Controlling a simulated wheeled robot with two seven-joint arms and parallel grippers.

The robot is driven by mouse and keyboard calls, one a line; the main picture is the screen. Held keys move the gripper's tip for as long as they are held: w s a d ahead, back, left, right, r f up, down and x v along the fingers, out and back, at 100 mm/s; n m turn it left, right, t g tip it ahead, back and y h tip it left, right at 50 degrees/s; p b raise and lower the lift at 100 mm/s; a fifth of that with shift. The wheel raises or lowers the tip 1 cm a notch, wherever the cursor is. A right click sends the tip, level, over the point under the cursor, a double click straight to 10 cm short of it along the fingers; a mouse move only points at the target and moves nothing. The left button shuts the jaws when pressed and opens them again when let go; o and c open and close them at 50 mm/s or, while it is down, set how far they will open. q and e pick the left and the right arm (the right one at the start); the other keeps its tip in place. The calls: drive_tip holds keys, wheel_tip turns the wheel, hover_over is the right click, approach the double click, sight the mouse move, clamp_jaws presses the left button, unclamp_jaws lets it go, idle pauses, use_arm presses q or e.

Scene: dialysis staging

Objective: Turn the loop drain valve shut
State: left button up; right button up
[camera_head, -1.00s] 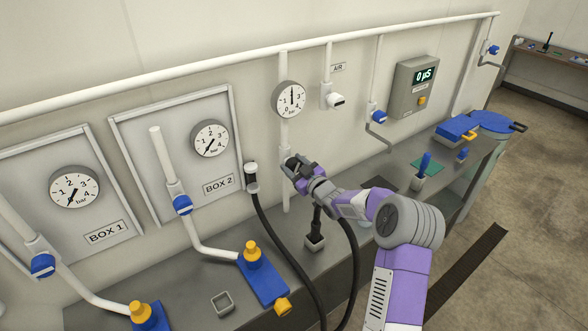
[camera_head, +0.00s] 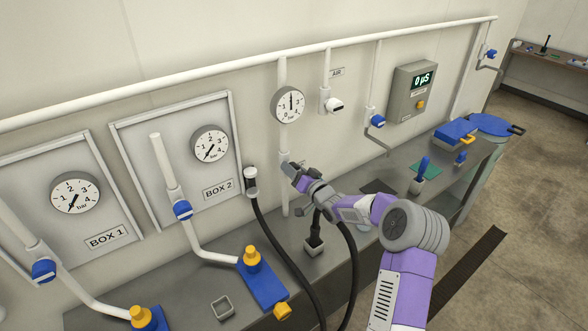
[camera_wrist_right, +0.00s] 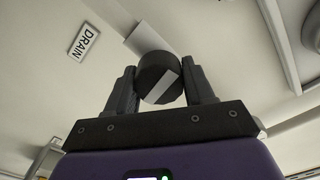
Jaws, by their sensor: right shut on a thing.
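My right gripper (camera_head: 296,172) is at the wall, at the lower part of the vertical pipe under the middle gauge. In the right wrist view its two fingers are closed on either side of a round black knob (camera_wrist_right: 158,78). The knob, the loop drain valve, has a white pointer stripe that lies at a slant across its face. A DRAIN label (camera_wrist_right: 84,40) is on the wall beside it. In the head view the gripper hides the knob. My left gripper does not show.
The gauge (camera_head: 289,104) above the gripper reads near the middle of its scale. A black hose (camera_head: 273,235) hangs beside my arm from a wall fitting. A blue-handled AIR-side valve (camera_head: 376,121) and a grey meter box (camera_head: 412,90) are to the right.

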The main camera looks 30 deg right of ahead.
drive_tip(key=shift+m, duration=1)
drive_tip(key=shift+p, duration=0.3)
drive_tip(key=o, duration=1)
drive_tip(key=s, duration=0.7)
drive_tip(key=shift+s+d, duration=0.25)
drive_tip(key=shift+d, duration=0.1)
